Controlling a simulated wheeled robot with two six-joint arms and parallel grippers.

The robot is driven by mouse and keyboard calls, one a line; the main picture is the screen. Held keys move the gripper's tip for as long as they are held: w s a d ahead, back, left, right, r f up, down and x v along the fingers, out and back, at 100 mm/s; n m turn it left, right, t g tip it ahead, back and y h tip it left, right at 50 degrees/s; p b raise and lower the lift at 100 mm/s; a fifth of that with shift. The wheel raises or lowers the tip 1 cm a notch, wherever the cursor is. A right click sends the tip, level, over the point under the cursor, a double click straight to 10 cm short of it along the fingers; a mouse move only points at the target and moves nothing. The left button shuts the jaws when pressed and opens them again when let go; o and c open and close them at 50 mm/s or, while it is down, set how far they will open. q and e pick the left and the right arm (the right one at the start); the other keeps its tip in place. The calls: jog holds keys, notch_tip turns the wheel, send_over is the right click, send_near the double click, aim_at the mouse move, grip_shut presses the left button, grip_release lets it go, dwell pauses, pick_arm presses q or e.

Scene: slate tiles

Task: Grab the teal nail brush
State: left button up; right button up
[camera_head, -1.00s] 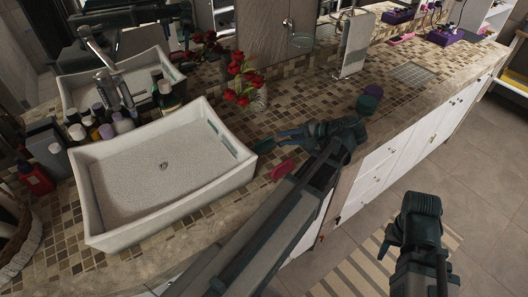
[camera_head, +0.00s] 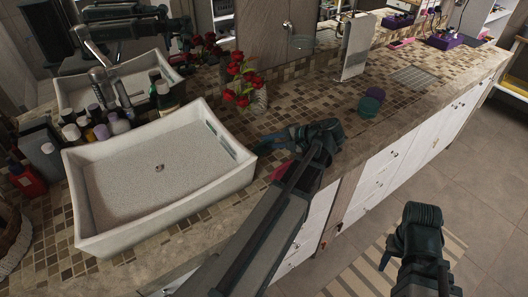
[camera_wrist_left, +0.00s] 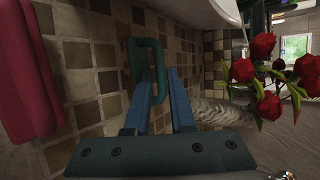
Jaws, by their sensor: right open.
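The teal nail brush (camera_wrist_left: 146,43) shows in the left wrist view as a looped handle on the tiled counter. My left gripper (camera_wrist_left: 164,75) is low over the counter at the brush. Its two blue fingers stand apart, with one side of the loop between their tips. A gap still shows beside the handle, so no firm grip is visible. In the head view the left gripper (camera_head: 268,140) is right of the sink and largely covers the brush. My right gripper (camera_head: 384,258) hangs over the floor, away from the counter, open and empty.
A pink item (camera_head: 281,170) lies close to the left gripper. A white sink (camera_head: 160,205) is to its left, a vase of red roses (camera_head: 250,98) behind. A teal and purple jar (camera_head: 371,102) stands to the right. Bottles (camera_head: 100,128) crowd behind the sink.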

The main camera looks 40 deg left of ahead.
pick_arm(q)
grip_shut()
jog(key=shift+r, duration=0.2)
notch_tip(320, 180, up, 10)
jog(key=p, duration=1)
